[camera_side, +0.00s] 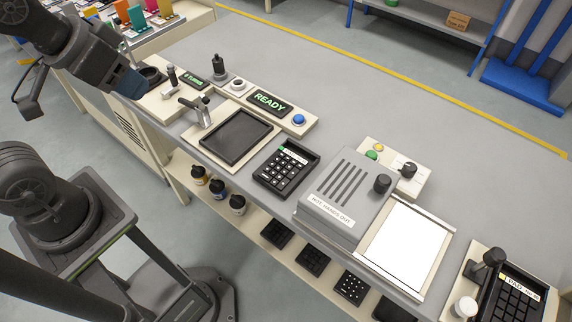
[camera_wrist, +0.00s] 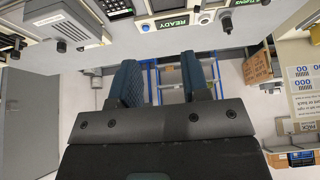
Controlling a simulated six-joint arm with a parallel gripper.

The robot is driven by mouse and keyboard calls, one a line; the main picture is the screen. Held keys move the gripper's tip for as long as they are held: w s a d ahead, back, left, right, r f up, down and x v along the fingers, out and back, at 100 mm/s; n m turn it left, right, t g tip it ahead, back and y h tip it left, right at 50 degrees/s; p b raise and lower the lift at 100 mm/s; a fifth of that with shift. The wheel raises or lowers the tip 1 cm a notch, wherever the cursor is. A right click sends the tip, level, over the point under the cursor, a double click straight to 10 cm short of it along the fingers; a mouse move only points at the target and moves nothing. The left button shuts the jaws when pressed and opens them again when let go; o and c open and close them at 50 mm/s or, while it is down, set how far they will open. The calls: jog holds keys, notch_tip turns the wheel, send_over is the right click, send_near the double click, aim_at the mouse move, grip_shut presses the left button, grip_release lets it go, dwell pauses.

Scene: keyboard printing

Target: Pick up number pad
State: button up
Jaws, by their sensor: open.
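A black number pad (camera_side: 286,168) with dark and light keys lies on the grey bench in the side view, between an empty black-bedded fixture (camera_side: 237,136) and a grey press box. In the wrist view part of a black keypad (camera_wrist: 115,6) shows at the top edge; it looks like the same pad. My gripper (camera_side: 130,86) is raised at the upper left of the side view, well apart from the pad. In the wrist view my gripper (camera_wrist: 163,80) has its two blue fingers spread, with nothing between them.
The grey press box (camera_side: 345,190) and a white panel (camera_side: 405,243) stand right of the pad. Another keypad (camera_side: 512,298) sits in a fixture at the far right. A READY display (camera_side: 269,102) and blue button (camera_side: 299,119) stand behind. Several dark pads (camera_side: 313,261) lie on a lower shelf.

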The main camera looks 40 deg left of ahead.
jog(key=shift+c, duration=0.2)
jog(key=c, duration=0.3)
